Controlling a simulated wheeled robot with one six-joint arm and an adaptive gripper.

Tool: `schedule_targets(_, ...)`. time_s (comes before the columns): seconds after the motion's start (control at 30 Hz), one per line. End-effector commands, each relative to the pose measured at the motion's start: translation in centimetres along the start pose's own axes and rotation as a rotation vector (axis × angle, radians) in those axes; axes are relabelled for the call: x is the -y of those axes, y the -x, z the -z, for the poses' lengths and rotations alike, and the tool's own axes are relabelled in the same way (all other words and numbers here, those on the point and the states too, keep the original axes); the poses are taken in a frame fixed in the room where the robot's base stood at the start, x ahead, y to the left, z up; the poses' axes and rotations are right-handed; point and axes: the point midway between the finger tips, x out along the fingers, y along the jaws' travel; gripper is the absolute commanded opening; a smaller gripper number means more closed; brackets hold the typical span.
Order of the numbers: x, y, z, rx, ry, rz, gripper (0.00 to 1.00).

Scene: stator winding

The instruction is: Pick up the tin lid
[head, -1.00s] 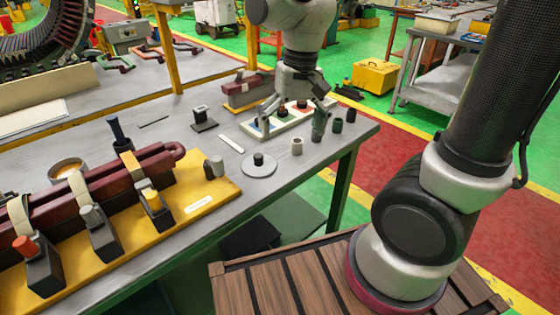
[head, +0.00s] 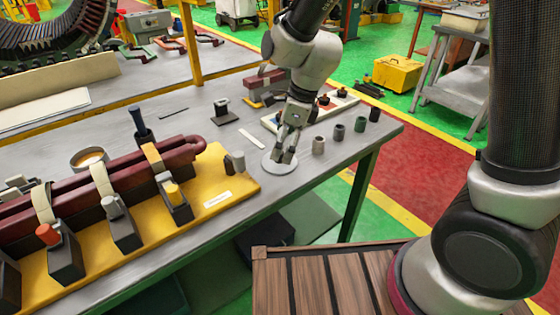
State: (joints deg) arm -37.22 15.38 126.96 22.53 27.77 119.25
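The tin lid (head: 270,167) is a flat grey disc near the front edge of the grey workbench. In the earlier frame a dark knob shows at its middle; now the fingers hide it. My gripper (head: 285,156) points down over the lid, its fingers drawn close together around the knob. The lid looks flat at bench height; I cannot tell whether it is lifted at all. A round open tin (head: 90,158) with yellowish contents stands at the left, behind the dark red coil.
A white strip (head: 252,139) lies behind the lid. A yellow board (head: 235,188) with clamps and the dark red coil (head: 120,180) is at the left. A white tray (head: 345,103) is behind.

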Motion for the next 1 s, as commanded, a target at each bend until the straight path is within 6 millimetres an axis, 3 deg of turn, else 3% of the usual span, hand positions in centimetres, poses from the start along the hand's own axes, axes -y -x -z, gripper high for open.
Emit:
schedule_targets(0.2,0.0,-3.3,-0.2,-0.002,0.002,-0.002,1.0)
schedule_targets(0.5,0.0,-3.8,-0.2,0.0,0.002,0.0,0.98)
schedule_targets(0.8,0.0,-3.8,-0.2,-0.001,0.003,0.0,0.44)
schedule_targets(1.0,-0.1,-3.9,-0.1,-0.003,0.002,-0.002,0.38)
